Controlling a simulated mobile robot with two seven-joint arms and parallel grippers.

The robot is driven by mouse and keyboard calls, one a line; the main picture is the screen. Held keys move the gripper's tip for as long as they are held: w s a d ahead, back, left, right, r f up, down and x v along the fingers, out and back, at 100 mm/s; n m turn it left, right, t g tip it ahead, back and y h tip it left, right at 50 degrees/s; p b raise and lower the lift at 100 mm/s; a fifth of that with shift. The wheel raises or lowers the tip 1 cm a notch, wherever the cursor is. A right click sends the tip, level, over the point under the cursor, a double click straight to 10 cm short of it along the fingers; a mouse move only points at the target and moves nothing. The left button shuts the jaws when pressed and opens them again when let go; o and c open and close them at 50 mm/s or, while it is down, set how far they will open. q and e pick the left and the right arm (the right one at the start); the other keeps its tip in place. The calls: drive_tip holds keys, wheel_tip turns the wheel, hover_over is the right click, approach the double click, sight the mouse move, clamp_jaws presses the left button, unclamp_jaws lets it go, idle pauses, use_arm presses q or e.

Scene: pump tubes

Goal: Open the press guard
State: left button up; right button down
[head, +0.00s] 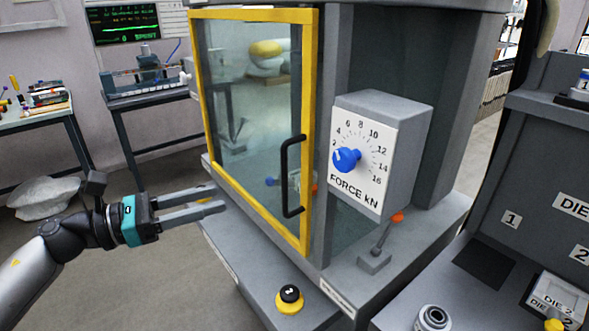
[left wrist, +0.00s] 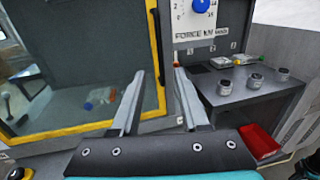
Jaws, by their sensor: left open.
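The press guard is a clear panel in a yellow frame (head: 248,222) on the front of the grey press; it looks shut. Its black bar handle (head: 287,178) stands upright near the frame's right edge. My left gripper (head: 222,199) is open and empty, to the left of the handle, in front of the guard's lower part, pointing right. In the left wrist view, its two fingers (left wrist: 158,78) are apart, and a dark upright bar, apparently the handle (left wrist: 154,40), shows between and beyond them. It looks untouched.
A grey box with a blue force dial (head: 346,160) sits right of the guard. A black button on a yellow base (head: 289,298) is on the ledge below. A die stand (head: 535,160) is at the right. Workbenches (head: 155,97) stand behind my left arm.

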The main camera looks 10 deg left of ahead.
use_arm(q)
drive_tip(key=p, duration=0.3)
hover_over(285, 212)
drive_tip(key=shift+w, duration=0.3)
clamp_jaws()
idle(0.4)
idle(1.1)
